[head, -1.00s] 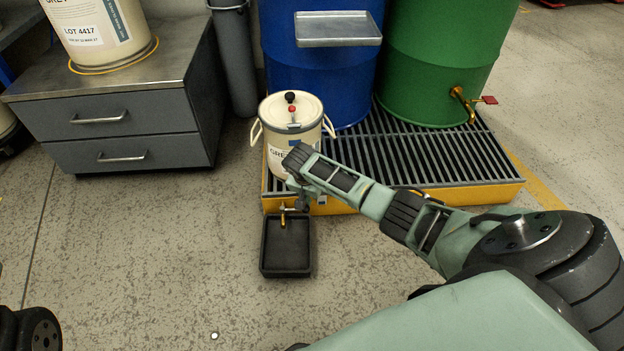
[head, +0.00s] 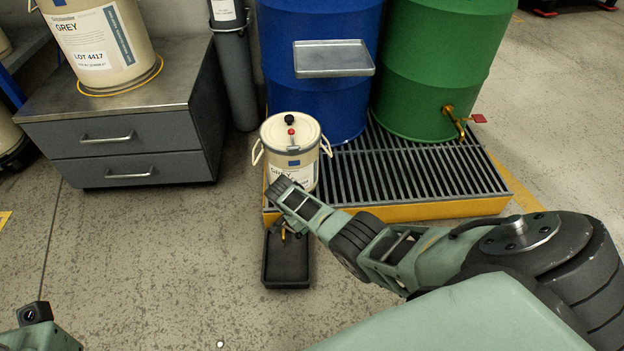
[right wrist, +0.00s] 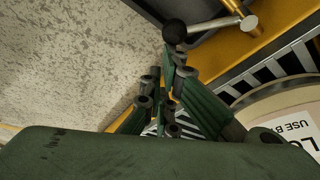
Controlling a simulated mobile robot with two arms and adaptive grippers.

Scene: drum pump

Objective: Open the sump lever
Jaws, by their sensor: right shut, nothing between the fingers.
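The sump lever shows in the right wrist view as a metal rod (right wrist: 215,26) with a black ball knob (right wrist: 174,31), beside the yellow sump edge. In the head view my right arm hides most of it; a small brass outlet (head: 284,233) shows above a black tray (head: 286,262). My right gripper (head: 281,187) is at the sump's front left corner, in front of the grey-paint pail. In the right wrist view its fingers (right wrist: 170,58) are shut and empty, with the tips close to the knob; I cannot tell whether they touch it. My left gripper is out of view.
The yellow sump (head: 430,211) has a dark grating and carries a cream pail (head: 308,172), a blue drum (head: 325,105) and a green drum (head: 425,75). A metal shelf (head: 333,60) is at the blue drum. A drawer cabinet (head: 120,150) stands left.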

